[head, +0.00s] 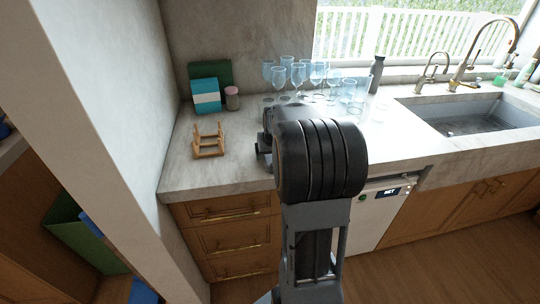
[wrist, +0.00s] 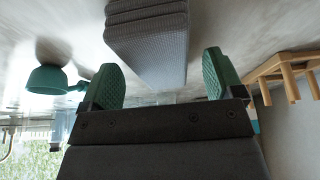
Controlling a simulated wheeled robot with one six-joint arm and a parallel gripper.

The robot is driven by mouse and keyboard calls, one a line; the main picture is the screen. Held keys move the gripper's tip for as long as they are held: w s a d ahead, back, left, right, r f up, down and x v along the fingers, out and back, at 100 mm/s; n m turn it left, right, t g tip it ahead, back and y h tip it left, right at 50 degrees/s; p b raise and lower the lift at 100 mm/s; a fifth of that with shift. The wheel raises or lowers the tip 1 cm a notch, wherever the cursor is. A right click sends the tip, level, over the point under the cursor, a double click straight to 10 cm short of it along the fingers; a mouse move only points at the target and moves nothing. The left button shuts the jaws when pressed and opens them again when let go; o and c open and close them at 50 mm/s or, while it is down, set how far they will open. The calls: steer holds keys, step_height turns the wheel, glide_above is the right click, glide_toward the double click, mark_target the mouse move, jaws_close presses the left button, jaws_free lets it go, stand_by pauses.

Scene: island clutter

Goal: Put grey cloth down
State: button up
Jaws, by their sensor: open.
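The grey cloth (wrist: 146,45) is a folded, layered stack with a fine woven texture, seen in the upper middle of the wrist view. It appears to lie against the pale countertop. My gripper (wrist: 160,62) is open, with one green-padded finger on each side of the cloth's near end. Clear gaps show between the cloth and both fingers, and neither visibly touches it. In the head view my arm covers the fingers, and I cannot make out the cloth there.
A small wooden rack (head: 208,141) stands on the counter (head: 178,172) left of my arm. Several glasses (head: 318,72) and a dark bottle (head: 376,74) stand behind. A teal cup-like object (wrist: 47,79) shows in the wrist view. The sink (head: 470,117) is at right.

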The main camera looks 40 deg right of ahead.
steer(key=v, duration=1)
steer(key=s+a+f+n+y, duration=0.1)
steer(key=s+a+f+n, duration=0.1)
steer(key=s+a, duration=0.4)
steer(key=s+a+f+n+y, duration=0.1)
steer(key=s+a+f+n, duration=0.2)
steer(key=a, duration=1.2)
steer(key=s+f, duration=0.2)
steer(key=s, duration=0.2)
steer(key=shift+a+f+g, duration=0.15)
steer(key=shift+a+g, duration=0.15)
steer(key=shift+a, duration=0.1)
steer(key=shift+s, duration=0.1)
step_height(320, 180, up, 4)
steer(key=p, duration=0.3)
steer(key=shift+s, duration=0.1)
